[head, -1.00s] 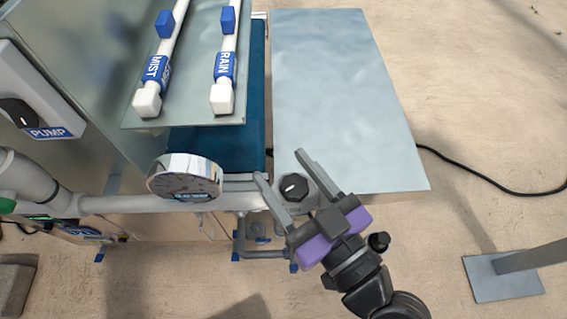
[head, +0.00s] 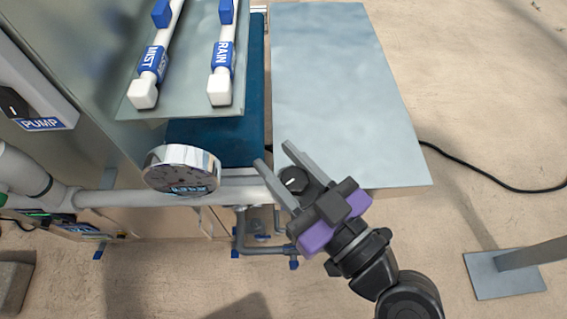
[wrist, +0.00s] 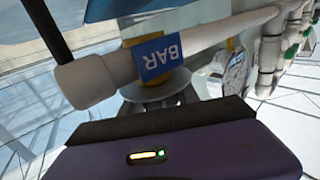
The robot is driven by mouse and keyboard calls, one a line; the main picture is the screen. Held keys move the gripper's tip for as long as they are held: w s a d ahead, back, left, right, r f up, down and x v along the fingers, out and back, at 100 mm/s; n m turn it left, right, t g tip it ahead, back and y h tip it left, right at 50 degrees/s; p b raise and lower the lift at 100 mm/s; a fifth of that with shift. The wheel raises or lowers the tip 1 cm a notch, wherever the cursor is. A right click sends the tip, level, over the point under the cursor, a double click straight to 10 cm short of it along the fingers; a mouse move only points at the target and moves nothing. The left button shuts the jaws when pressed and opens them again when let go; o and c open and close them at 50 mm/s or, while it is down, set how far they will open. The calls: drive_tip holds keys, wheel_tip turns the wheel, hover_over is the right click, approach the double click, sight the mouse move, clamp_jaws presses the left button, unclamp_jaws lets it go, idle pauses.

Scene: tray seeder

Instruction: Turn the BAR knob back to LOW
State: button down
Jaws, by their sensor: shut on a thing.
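The BAR knob is a round black knob with a white mark (head: 293,180), on the grey pipe at the table's near left corner in the head view. My gripper (head: 273,154) has one finger on each side of the knob and is shut on it. The fingers and gripper body partly cover the knob. In the wrist view a blue BAR label (wrist: 158,57) is on the pale pipe, just beyond my purple gripper body. The LOW mark cannot be made out.
A round chrome gauge (head: 181,169) stands on the pipe (head: 110,199) left of my gripper. The MIST valve (head: 152,64) and RAIN valve (head: 222,60) are farther back. A flat grey table (head: 340,90) lies beyond my gripper. A black cable runs along the floor at right.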

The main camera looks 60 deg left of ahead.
sight(306, 189)
drive_tip(key=shift+f+n+g+h+b, duration=0.15)
drive_tip(key=shift+n+g+h+b, duration=0.15)
drive_tip(key=shift+n+g+b, duration=0.6)
drive_tip(key=shift+s+d+g, duration=0.1)
drive_tip(key=shift+s+g, duration=0.1)
drive_tip(key=shift+g, duration=0.5)
drive_tip(key=c, duration=0.9)
unclamp_jaws()
drive_tip(key=b+v, duration=0.1)
drive_tip(key=v, duration=0.6)
drive_tip(key=shift+w+d+r, duration=0.1)
drive_tip(key=shift+d+r, duration=0.15)
drive_tip(key=shift+d, duration=0.1)
